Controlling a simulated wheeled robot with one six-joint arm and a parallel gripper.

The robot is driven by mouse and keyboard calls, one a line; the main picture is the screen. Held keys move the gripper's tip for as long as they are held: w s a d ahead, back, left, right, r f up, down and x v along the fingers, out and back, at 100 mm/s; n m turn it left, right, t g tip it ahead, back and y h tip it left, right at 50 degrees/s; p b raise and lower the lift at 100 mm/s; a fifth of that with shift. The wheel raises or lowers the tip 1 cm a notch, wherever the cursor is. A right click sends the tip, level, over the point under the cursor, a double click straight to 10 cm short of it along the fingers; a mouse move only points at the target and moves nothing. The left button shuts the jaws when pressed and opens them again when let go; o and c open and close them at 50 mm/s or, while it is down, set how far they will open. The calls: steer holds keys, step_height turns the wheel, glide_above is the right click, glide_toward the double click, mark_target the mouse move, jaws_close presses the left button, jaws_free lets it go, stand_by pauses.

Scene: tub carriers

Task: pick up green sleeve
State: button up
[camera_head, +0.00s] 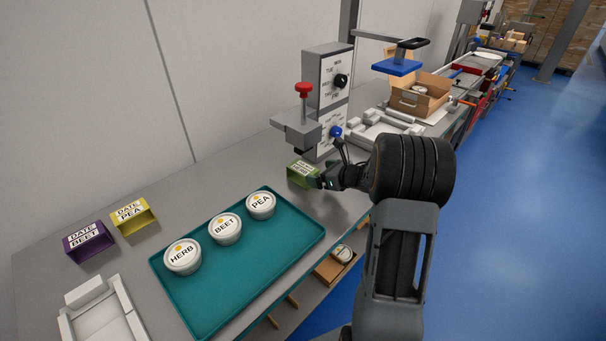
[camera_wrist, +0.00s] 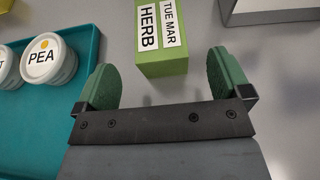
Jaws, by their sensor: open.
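The green sleeve (camera_head: 303,173) lies on the grey bench, right of the teal tray and below the dial station. In the wrist view the green sleeve (camera_wrist: 160,62) shows labels reading HERB and TUE MAR on top. My gripper (camera_wrist: 165,80) is open, with one green-padded finger on each side of the sleeve's near end. The fingertips look close to that end, with nothing held between them. In the head view my gripper (camera_head: 324,181) is at the sleeve's right side, partly hidden by my arm.
A teal tray (camera_head: 312,238) holds tubs marked HERB (camera_head: 183,257), BEET (camera_head: 225,229) and PEA (camera_head: 261,205). A purple sleeve (camera_head: 89,240) and a yellow sleeve (camera_head: 133,215) stand at left. The dial station (camera_head: 325,95) with a red-knobbed press stands just behind the green sleeve.

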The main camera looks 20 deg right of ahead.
mark_target(310, 172)
steer(key=shift+p+x, duration=0.65)
steer(key=shift+x, duration=2.25)
steer(key=shift+s, duration=0.1)
steer(key=shift+c, duration=0.4)
steer(key=c, duration=0.9)
